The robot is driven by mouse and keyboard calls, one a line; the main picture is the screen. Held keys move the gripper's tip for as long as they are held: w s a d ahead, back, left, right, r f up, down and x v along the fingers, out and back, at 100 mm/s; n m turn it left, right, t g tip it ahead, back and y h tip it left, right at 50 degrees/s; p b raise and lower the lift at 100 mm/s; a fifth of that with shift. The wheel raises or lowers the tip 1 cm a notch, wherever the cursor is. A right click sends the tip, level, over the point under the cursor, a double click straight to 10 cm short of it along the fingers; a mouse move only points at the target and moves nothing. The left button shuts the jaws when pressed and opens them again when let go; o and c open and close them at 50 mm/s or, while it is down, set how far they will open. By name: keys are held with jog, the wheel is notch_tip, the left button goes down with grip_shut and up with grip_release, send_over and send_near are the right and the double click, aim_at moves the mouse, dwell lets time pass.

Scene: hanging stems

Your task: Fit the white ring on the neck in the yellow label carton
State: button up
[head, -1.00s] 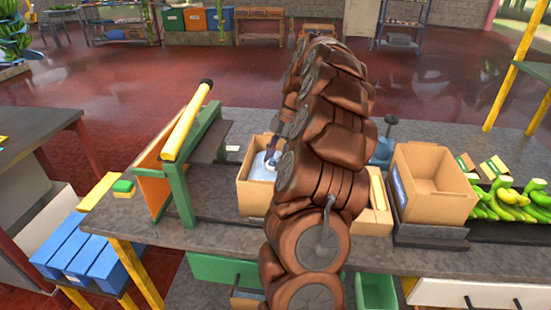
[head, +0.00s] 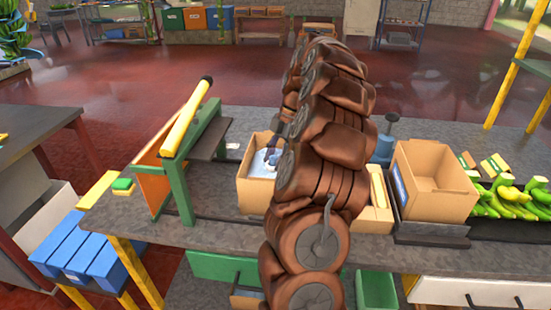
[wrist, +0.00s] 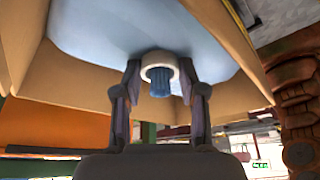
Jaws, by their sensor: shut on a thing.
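The white ring (wrist: 159,66) is between the two fingertips of my gripper (wrist: 160,74) in the wrist view, and the gripper is shut on it. A blue ribbed neck (wrist: 160,84) shows through the ring, which appears to be around it. Behind the ring is a pale blue bag (wrist: 110,25) inside an open cardboard carton (wrist: 60,75). In the head view this carton (head: 258,199) stands left of my arm with the pale blue bag (head: 262,165) in it. No yellow label shows on it. My arm hides the ring there.
Right of my arm stands another open carton (head: 435,195) with a blue label, then green bananas (head: 510,203). A green frame with a yellow roller (head: 186,118) stands to the left. A blue-grey knobbed object (head: 387,140) is behind my arm.

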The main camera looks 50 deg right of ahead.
jog(key=o, duration=1.2)
jog(key=shift+o, duration=0.2)
jog(key=shift+r, duration=1.55)
jog(key=shift+r+p, duration=1)
jog(key=shift+r, duration=1.85)
notch_tip(320, 180, up, 3)
jog(key=shift+f+p, duration=0.15)
jog(key=shift+p, duration=0.85)
